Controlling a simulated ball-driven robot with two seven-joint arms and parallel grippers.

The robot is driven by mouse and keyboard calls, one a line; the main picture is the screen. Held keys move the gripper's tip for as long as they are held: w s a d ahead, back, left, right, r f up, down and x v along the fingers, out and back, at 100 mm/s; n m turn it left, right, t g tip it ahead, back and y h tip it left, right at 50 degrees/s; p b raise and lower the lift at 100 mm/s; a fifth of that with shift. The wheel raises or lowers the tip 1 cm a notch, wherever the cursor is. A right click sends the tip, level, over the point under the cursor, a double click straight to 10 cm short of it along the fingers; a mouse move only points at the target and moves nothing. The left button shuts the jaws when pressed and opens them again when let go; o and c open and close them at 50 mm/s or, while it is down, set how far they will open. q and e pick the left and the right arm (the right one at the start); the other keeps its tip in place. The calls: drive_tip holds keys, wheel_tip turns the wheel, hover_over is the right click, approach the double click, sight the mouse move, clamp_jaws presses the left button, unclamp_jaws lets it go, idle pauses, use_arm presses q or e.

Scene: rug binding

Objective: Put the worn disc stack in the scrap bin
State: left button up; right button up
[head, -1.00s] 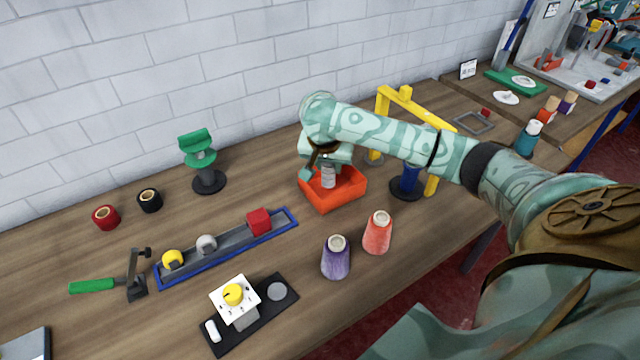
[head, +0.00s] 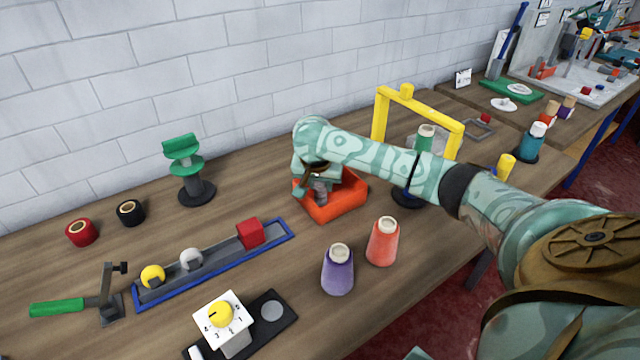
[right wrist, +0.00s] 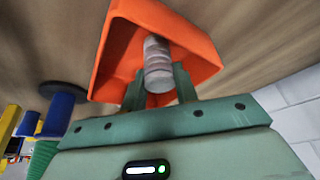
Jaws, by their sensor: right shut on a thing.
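The worn disc stack (right wrist: 158,66) is a small grey-white ribbed cylinder in the right wrist view. It also shows in the head view (head: 320,192), partly hidden by my gripper. My right gripper (right wrist: 158,88) is shut on it, one finger on each side. The scrap bin (head: 346,204) is an orange-red open box on the table. In the right wrist view the bin (right wrist: 190,35) surrounds the stack, which is at or inside its opening. I cannot tell whether the stack touches the bin floor. My left gripper is not in view.
A yellow gantry frame (head: 433,112) and a spool stand stand just right of the bin. Purple (head: 338,272) and orange (head: 383,243) cones stand in front. A blue-edged tray (head: 215,267) lies to the left. A green-topped stand (head: 190,165) is behind it. The table behind the bin is clear.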

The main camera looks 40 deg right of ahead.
drive_tip(key=o, duration=1)
drive_tip(key=shift+f, duration=0.1)
drive_tip(key=shift+r, duration=0.4)
drive_tip(key=shift+p+v, duration=3.95)
drive_tip(key=shift+v, duration=1.8)
drive_tip(key=shift+a, duration=0.1)
